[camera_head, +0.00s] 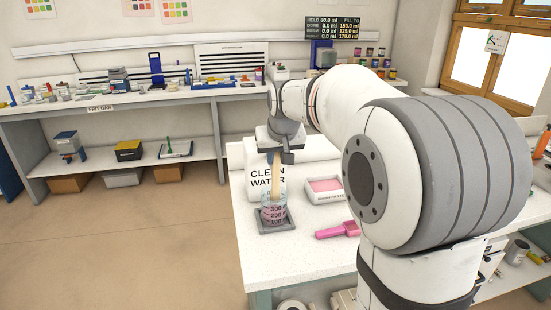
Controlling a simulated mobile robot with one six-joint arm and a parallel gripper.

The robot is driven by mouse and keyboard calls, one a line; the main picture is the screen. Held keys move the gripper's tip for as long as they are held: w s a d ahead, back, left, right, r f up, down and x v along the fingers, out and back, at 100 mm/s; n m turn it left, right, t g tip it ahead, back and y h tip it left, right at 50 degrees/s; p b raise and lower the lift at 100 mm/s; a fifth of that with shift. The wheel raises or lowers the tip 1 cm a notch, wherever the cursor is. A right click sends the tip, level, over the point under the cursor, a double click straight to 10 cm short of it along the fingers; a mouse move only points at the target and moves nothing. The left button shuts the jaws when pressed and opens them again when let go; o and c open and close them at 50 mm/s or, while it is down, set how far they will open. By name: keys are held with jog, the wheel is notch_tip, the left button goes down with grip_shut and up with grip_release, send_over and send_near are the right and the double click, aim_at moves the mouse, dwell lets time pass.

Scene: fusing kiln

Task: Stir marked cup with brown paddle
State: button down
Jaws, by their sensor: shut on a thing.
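My gripper (277,153) is shut on the brown paddle (277,176) and holds it pointing down, roughly upright. A clear cup (272,212) with volume marks and pinkish contents stands on a dark grey square base (262,225) on the white table. The paddle is above or at the mouth of the cup. I cannot tell whether its lower end is inside. The jaws hide the paddle's upper end.
A white "CLEAN WATER" container (253,178) stands close behind the cup. A pink-filled tray (325,188) and a pink scoop (338,230) lie to the right. The table's left edge is close to the cup. The table front is clear.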

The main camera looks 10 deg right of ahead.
jog(key=shift+s+r+p, duration=0.15)
jog(key=shift+r+p, duration=0.7)
jog(key=shift+r, duration=0.5)
jog(key=shift+s+r+p, duration=0.15)
jog(key=shift+r+p, duration=0.65)
jog(key=shift+r, duration=0.55)
jog(key=shift+s+f, duration=0.1)
jog(key=shift+s, duration=0.05)
